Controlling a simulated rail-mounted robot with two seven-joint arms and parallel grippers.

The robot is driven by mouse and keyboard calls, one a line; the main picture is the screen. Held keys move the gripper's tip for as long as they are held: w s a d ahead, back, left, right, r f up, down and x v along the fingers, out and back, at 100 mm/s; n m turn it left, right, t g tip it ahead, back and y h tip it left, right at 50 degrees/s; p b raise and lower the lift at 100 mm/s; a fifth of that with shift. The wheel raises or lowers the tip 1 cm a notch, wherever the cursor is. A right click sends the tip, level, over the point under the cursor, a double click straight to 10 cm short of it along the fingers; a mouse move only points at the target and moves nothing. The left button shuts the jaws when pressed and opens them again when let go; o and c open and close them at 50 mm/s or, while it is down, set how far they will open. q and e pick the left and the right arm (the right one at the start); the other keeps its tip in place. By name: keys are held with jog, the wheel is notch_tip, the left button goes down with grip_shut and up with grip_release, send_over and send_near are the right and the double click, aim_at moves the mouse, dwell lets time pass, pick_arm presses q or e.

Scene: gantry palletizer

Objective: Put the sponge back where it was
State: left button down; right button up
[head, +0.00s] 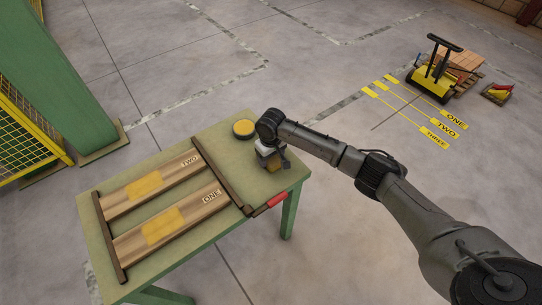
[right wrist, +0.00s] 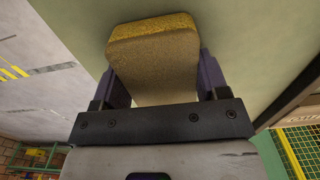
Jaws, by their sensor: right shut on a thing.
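The sponge (right wrist: 152,68) is a yellow-tan block with rounded corners. In the right wrist view it sits between the two fingers of my right gripper (right wrist: 155,85), which is shut on it. In the head view my right gripper (head: 271,161) points down over the far right part of the green table (head: 235,155), and the sponge is mostly hidden there. I cannot tell whether the sponge touches the table top. My left gripper is not in view.
A round yellow-topped tin (head: 244,128) stands close beside my right gripper. Wooden boards marked TWO (head: 119,203) and ONE (head: 128,244), each with a yellow patch, lie between dark rails. A red item (head: 277,200) is at the table's edge. A yellow forklift (head: 431,82) is far off.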

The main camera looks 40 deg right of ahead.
jog(key=shift+f, duration=0.1)
jog(key=o, duration=0.7)
jog(key=shift+c, duration=0.2)
jog(key=shift+o, duration=0.8)
notch_tip(320, 180, up, 12)
jog(key=p, duration=0.3)
jog(key=shift+r+p, duration=0.2)
jog(key=shift+p, duration=0.1)
